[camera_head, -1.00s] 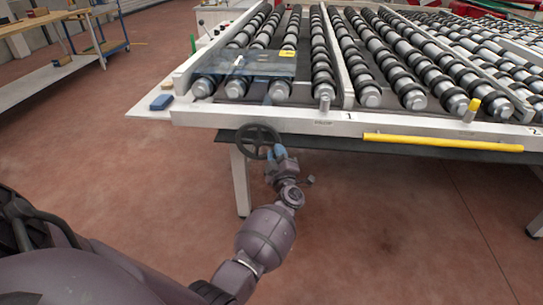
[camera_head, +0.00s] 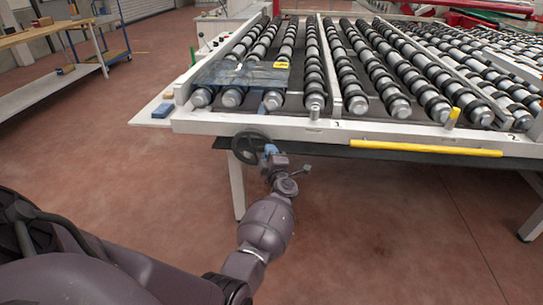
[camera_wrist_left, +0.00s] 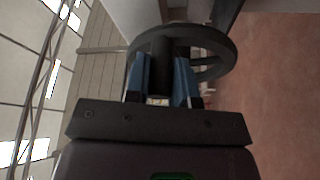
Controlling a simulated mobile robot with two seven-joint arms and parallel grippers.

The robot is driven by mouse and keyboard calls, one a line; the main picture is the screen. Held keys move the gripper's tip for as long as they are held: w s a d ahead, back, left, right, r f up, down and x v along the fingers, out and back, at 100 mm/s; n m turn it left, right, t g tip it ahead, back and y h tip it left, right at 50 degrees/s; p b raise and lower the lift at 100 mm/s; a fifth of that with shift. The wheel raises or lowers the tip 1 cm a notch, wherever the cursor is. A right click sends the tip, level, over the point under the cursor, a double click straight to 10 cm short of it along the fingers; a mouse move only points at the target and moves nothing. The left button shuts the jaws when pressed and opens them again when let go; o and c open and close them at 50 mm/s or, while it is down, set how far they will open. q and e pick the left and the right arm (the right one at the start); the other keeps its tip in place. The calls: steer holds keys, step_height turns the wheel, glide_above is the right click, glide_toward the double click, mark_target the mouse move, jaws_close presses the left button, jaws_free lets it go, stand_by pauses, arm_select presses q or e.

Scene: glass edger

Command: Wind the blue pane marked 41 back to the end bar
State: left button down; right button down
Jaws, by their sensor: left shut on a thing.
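The blue-tinted glass pane (camera_head: 225,74) lies flat on the rollers at the near left of the conveyor, with a yellow label (camera_head: 281,65) at its far right corner. The number on it is too small to read. The pane lies a little behind the white front rail (camera_head: 330,127). A dark handwheel (camera_head: 236,150) hangs below that rail and also shows in the left wrist view (camera_wrist_left: 215,42). My left gripper (camera_head: 270,150) is at its right side, its blue fingers (camera_wrist_left: 160,85) shut on the wheel's dark handle (camera_wrist_left: 161,68). My right gripper is out of view.
A yellow bar (camera_head: 425,149) runs along the front rail to the right, and a yellow-topped post (camera_head: 453,115) stands above it. A blue block (camera_head: 162,110) lies on a white ledge at the left. The floor in front is clear.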

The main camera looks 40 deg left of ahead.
arm_select(q)
steer(key=shift+r, duration=0.1)
stand_by(0.3)
steer(key=c, duration=1)
jaws_free()
